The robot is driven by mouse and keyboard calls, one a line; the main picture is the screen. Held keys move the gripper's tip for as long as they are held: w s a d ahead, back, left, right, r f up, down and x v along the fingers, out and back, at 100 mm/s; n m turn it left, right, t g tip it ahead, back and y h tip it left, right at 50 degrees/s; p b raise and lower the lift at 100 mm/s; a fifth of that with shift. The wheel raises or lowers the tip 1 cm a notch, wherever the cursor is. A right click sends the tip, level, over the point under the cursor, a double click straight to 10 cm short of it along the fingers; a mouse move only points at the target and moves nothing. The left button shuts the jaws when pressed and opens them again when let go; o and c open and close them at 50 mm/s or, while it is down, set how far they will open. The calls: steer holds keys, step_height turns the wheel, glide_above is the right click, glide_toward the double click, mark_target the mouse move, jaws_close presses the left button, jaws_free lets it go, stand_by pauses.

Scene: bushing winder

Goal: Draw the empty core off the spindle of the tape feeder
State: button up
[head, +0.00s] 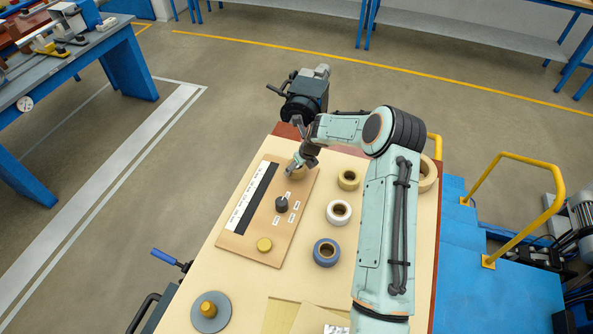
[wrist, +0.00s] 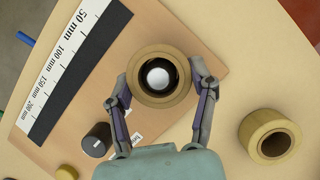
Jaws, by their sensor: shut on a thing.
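The core (wrist: 160,98) is a tan ring in the wrist view, with a dark inside. It surrounds the spindle (wrist: 158,76), whose pale round tip shows in the middle. My gripper (wrist: 162,82) is shut on the core, one finger at each side. In the head view my gripper (head: 301,165) is at the far end of the feeder's tan board (head: 240,238), and the core (head: 296,174) is partly hidden behind it. I cannot tell how high the core sits on the spindle.
A dark knob (head: 281,204) and a yellow knob (head: 264,245) stand on the board. Right of it lie a yellowish roll (head: 348,180), a white roll (head: 339,213) and a blue roll (head: 327,253). A grey disc (head: 198,322) is near the front. A dark machine (head: 304,95) stands beyond.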

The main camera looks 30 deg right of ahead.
steer(key=shift+r, duration=2.15)
step_height(320, 180, up, 8)
